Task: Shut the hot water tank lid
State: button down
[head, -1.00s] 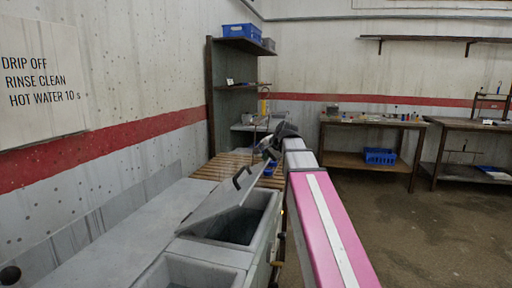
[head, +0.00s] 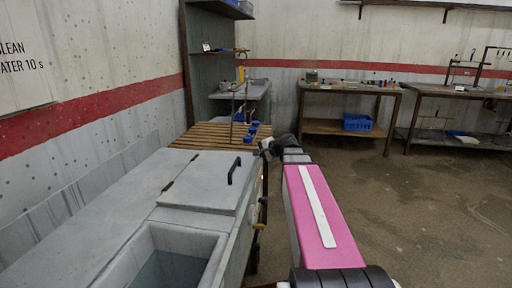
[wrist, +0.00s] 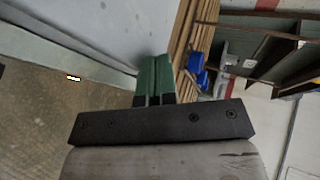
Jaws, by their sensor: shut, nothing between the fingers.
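The hot water tank lid (head: 207,184) is a grey flat panel with a black handle (head: 234,171). In the head view it lies flat over the tank opening, level with the grey counter, with hinges at its left. My gripper (head: 266,146) is small in the head view, at the far right corner of the counter beyond the lid. In the wrist view my gripper (wrist: 155,78) shows two green fingers together with nothing between them, close to the pale grey counter edge.
An open basin (head: 168,262) with water is in front of the lid. A slatted wooden rack (head: 200,136) with blue items lies beyond the counter. A bench (head: 345,86) with a blue crate (head: 357,122) stands at the back. Floor at right is clear.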

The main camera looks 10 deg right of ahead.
jog(key=shift+s+d+f, duration=0.1)
jog(key=shift+f, duration=0.7)
jog(key=shift+f, duration=0.15)
